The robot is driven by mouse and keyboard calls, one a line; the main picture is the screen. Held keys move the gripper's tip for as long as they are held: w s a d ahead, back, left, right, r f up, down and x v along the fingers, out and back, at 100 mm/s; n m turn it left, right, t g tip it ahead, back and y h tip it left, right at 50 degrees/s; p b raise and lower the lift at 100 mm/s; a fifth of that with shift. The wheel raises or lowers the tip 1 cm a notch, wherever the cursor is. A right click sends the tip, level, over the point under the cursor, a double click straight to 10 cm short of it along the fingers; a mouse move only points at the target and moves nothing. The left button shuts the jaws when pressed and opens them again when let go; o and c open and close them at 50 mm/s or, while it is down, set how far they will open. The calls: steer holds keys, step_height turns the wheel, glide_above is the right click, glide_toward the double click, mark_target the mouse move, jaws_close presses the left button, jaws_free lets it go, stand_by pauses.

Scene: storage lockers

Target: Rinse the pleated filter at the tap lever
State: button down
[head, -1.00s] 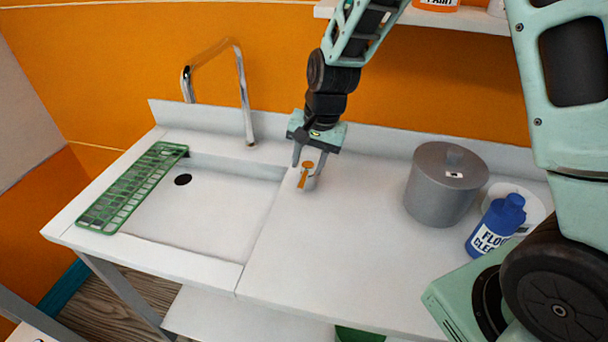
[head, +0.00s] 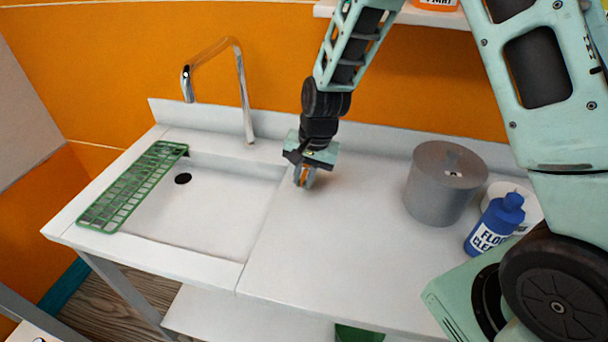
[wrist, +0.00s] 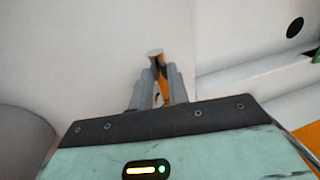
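A small orange and pale grey piece, which I take to be the pleated filter (wrist: 160,75), is at the counter just right of the sink. My gripper (head: 305,178) points down over it; in the wrist view my gripper (wrist: 158,72) has its fingers close on both sides of it. The fingers look shut on it and hide most of it; its pleats cannot be made out. A tall chrome tap (head: 243,95) rises behind the sink, with its spout bent to the left. I cannot make out a separate lever on it.
The white sink basin (head: 215,205) has a dark drain and a green rack (head: 133,187) along its left side. A grey lidded pot (head: 440,190) and a blue floor cleaner bottle (head: 496,222) stand at the right. The front middle of the counter is clear.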

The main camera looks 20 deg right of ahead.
steer(key=shift+s+d+n, duration=0.15)
steer(key=shift+d+n, duration=0.25)
steer(key=shift+n, duration=0.4)
steer(key=shift+s+d+n, duration=0.15)
steer(key=shift+d+n, duration=0.25)
steer(key=shift+n, duration=0.4)
steer(key=c, duration=1.3)
jaws_free()
steer(key=shift+c, duration=0.2)
steer(key=shift+r, duration=0.1)
steer(key=s+d+r+b, duration=0.1)
steer(key=d+r, duration=0.2)
steer(key=r, duration=1.4)
steer(key=shift+s+d, duration=0.1)
